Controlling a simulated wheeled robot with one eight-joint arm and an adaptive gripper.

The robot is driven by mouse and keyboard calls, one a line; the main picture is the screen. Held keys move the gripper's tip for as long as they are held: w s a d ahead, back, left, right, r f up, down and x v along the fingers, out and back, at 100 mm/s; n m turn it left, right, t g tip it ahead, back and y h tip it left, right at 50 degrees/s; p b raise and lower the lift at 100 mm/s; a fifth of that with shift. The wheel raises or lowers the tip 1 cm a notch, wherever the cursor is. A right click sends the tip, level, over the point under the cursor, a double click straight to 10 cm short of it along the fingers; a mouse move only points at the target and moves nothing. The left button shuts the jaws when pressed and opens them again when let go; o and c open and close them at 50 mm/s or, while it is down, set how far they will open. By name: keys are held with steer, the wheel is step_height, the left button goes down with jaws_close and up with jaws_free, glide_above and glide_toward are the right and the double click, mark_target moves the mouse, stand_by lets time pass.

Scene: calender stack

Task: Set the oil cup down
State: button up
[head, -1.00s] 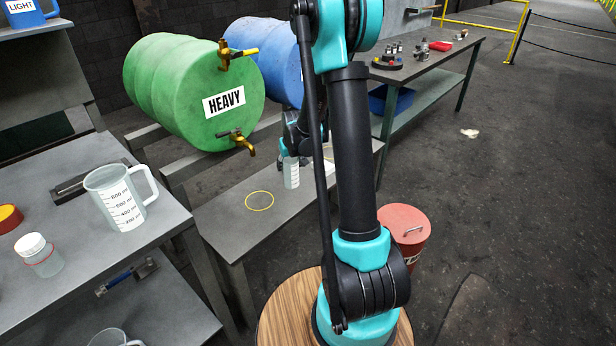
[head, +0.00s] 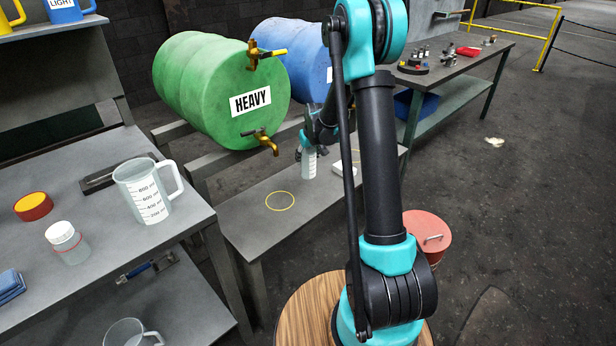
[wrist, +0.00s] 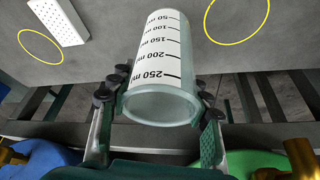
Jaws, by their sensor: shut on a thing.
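The oil cup (head: 309,166) is a clear cup with a white graduated scale; it also shows large in the wrist view (wrist: 152,60). My gripper (head: 308,150) is shut on it near the rim, with one finger on each side of the cup in the wrist view (wrist: 158,100). The cup is over the low bench (head: 245,230), between a yellow ring (head: 280,201) marked on the left and a white perforated block (head: 345,170) on the right. I cannot tell whether its base touches the bench. My arm partly hides the bench's right end.
A green HEAVY drum (head: 215,90) with brass taps (head: 262,140) and a blue drum (head: 292,65) lie behind the bench. A second yellow ring (wrist: 40,46) shows in the wrist view. A large measuring jug (head: 146,193) stands on the left table (head: 110,240).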

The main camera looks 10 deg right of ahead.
step_height(320, 180, down, 9)
steer(key=shift+f, duration=0.15)
stand_by(0.4)
steer(key=shift+f, duration=0.1)
steer(key=o, duration=1.1)
steer(key=shift+o, duration=0.2)
